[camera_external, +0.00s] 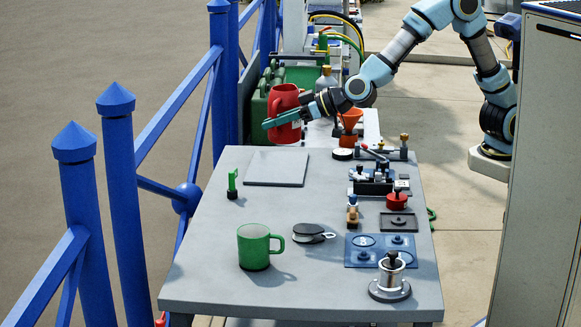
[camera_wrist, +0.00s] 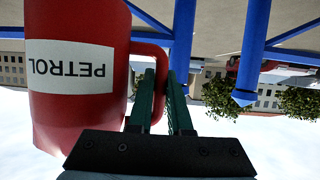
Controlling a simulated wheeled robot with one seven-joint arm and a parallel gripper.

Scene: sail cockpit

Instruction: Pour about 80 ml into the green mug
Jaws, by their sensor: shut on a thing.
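The green mug (camera_external: 254,248) stands upright on the near part of the grey table, its handle to the right. My gripper (camera_external: 283,117) is beyond the table's far left end, at a distance from the mug. It is shut on the handle of a red jug (camera_external: 284,101) held up in the air. In the wrist view the red jug (camera_wrist: 78,85) fills the left side, with a white label reading PETROL, upside down in that picture. The green fingers (camera_wrist: 160,100) are around its handle.
A grey plate (camera_external: 277,168) lies flat at the table's far left. A small green post (camera_external: 232,185), a winch (camera_external: 390,277), a blue panel (camera_external: 381,250) and a pulley block (camera_external: 309,233) stand around the mug. Blue railing (camera_external: 120,190) runs along the left.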

